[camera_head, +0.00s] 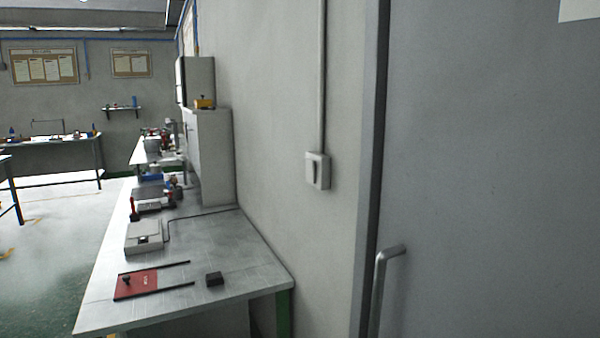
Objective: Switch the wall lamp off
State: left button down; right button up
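A white wall switch (317,171) with a dark rocker is mounted on the grey wall, between the workbench and the door frame. A conduit (322,75) runs straight up from it. I cannot tell from the rocker which position it is in. No wall lamp that I can identify shows in this view. Neither my left nor my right gripper is in view.
A metal workbench (225,262) stands along the wall at the left, with a red plate (137,284), a small black block (215,279) and a grey device (144,236). A grey door (490,190) with a handle (382,280) fills the right. Open floor (60,240) lies at the far left.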

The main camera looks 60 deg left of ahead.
aim_at(309, 164)
jog(key=u, duration=1.75)
jog(key=j, duration=0.2)
jog(key=i, duration=0.05)
